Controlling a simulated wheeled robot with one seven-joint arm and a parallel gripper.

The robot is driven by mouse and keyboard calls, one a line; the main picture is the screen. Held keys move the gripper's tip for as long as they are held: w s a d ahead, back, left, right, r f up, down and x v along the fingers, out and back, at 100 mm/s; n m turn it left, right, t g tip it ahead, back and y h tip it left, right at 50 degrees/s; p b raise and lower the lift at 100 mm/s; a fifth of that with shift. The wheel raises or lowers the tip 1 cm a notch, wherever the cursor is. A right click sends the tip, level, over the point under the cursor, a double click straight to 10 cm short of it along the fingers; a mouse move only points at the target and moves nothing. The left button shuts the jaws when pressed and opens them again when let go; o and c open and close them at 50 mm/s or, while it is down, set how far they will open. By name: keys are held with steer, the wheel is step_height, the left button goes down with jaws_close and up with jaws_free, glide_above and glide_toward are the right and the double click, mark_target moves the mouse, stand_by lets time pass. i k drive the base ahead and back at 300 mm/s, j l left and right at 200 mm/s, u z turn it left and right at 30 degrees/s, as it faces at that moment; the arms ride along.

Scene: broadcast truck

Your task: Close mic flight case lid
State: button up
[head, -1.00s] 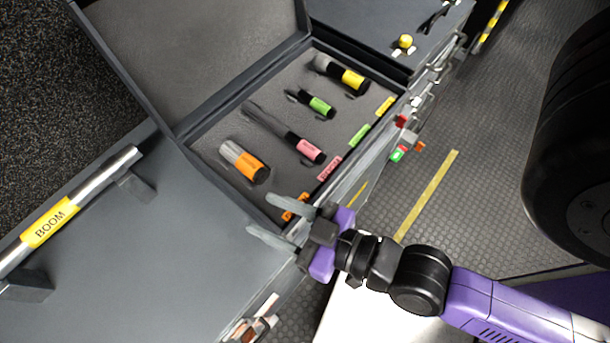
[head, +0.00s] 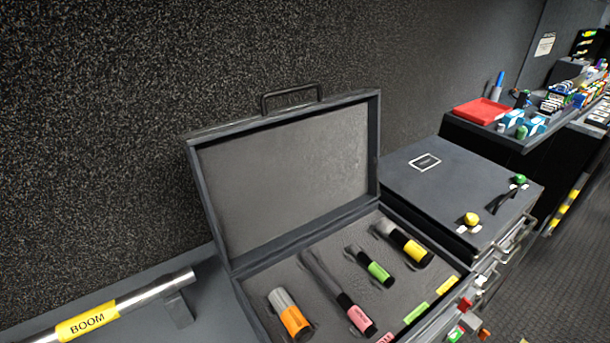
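The mic flight case (head: 250,292) stands open on the grey worktop. Its lid (head: 285,175) is raised and leans back near the dark wall, with a black handle (head: 291,92) on its top edge. In the foam lie microphones with coloured bands: orange (head: 291,315), pink (head: 356,314), green (head: 377,273) and yellow (head: 410,248). The front edge of the case is partly cut off by the bottom of the picture. My gripper is not in view now.
A silver boom pole (head: 125,308) with a yellow BOOM label lies left of the case. A grey box (head: 440,180) with yellow and green knobs stands right of it. A red tray (head: 482,111) sits farther right. Dark floor shows at far right.

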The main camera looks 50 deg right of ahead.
mark_target(266, 182)
steer(key=j, duration=0.85)
steer(key=i+j+z, duration=0.1)
steer(key=j, duration=0.75)
